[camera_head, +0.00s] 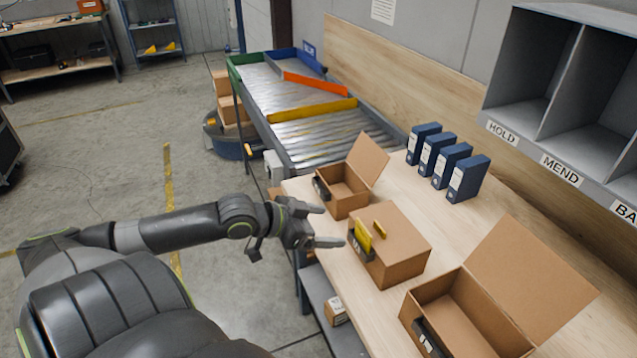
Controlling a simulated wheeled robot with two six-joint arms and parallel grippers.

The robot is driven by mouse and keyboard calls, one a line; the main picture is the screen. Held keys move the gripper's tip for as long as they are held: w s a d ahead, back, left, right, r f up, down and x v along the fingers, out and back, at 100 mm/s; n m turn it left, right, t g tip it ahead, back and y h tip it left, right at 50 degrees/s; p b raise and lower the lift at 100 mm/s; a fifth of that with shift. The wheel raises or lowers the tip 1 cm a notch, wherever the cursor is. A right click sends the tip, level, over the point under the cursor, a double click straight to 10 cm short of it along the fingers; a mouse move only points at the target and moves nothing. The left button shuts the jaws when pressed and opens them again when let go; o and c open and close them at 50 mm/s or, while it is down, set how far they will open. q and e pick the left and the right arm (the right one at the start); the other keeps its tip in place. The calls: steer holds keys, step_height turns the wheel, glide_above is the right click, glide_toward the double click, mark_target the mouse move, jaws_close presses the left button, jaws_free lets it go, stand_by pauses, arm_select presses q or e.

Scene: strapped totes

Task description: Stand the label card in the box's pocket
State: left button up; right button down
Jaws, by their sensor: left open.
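The closed cardboard box (400,252) stands on the wooden table, between two open boxes. A black pocket (356,252) is on its left-facing side. A yellow label card (362,236) stands upright at the pocket, its top part showing and its lower edge hidden by the pocket's front. A smaller yellow piece (379,228) lies on the box's top; I cannot tell what it is. My left gripper (329,225) is open and empty, just left of the card and apart from it, fingers pointing at the box. My right gripper is out of view.
An open box (343,196) stands behind, and a larger open box (462,318) with a raised lid stands in front. Several blue binders (468,178) line the back of the table. Labelled shelves (560,100) overhang the right. A roller conveyor (310,130) adjoins the far end.

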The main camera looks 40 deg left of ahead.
arm_select(q)
steer(key=a+f+n+y, duration=0.4)
steer(key=a+f+y, duration=0.1)
steer(key=a+f, duration=0.7)
steer(key=s+a+f+n+g+y, duration=0.15)
steer(key=s+f, duration=0.25)
steer(key=f, duration=0.5)
steer(key=s+a+f+g+y, duration=0.15)
steer(key=s+f, duration=0.25)
steer(key=f, duration=0.5)
steer(key=s+d+f+g, duration=0.2)
steer(key=s+d+f, duration=0.1)
steer(key=s+f, duration=0.45)
steer(key=s+d+f+g, duration=0.1)
steer(key=s+d+f, duration=0.3)
steer(key=s+f, duration=0.3)
steer(key=s+d+f+g+h, duration=0.1)
steer(key=s+d+f+g, duration=0.1)
steer(key=s+d+f, duration=0.3)
steer(key=s+d+f+g+h, duration=0.1)
steer(key=s+d+f+g, duration=0.1)
steer(key=s+d+f, duration=0.3)
steer(key=s+d, duration=0.3)
steer(key=d, duration=0.1)
steer(key=shift+d, duration=0.25)
steer(key=shift+f, duration=0.15)
